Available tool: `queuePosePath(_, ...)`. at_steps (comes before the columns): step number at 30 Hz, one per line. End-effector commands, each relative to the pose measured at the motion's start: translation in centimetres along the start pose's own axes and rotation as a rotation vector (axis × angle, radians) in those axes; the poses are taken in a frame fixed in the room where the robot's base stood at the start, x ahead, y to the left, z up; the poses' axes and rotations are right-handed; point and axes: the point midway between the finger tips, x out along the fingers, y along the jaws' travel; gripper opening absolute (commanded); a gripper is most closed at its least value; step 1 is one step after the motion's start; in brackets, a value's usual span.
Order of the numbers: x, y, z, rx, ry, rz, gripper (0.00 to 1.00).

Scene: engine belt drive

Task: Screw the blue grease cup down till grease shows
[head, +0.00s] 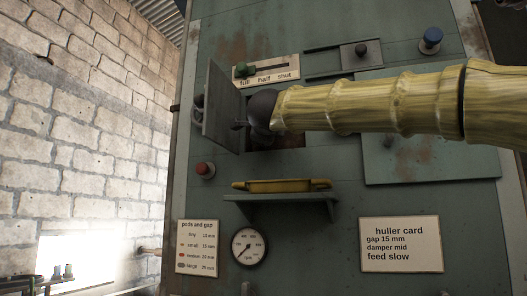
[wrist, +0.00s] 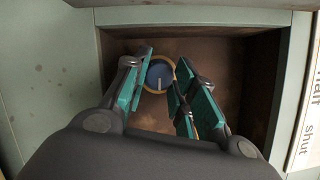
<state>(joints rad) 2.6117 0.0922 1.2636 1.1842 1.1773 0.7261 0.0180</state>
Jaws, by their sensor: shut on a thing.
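The blue grease cup (wrist: 157,71) shows in the wrist view as a round blue top with a pale line on its lower half. A yellowish ring surrounds it; I cannot tell if this is brass or grease. It sits at the back of a brown recess (wrist: 225,60). My gripper (wrist: 163,78) has its teal-padded fingers on both sides of the cup, shut on it. In the head view my dark wrist is at the recess opening and hides the fingers and cup.
An open hinged door (head: 222,108) stands left of my wrist. A red knob (head: 204,169), a yellow bar (head: 282,186) on a shelf and a gauge (head: 249,246) are below.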

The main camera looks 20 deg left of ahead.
Motion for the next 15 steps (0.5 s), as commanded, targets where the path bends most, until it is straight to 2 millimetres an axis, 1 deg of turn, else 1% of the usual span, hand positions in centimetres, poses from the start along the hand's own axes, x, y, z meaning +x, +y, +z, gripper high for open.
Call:
queuePosePath(1,-0.02,1.00,-0.28,0.037,0.000,-0.015,0.03)
queuePosePath(15,0.03,1.19,-0.17,0.417,-0.013,-0.169,0.03)
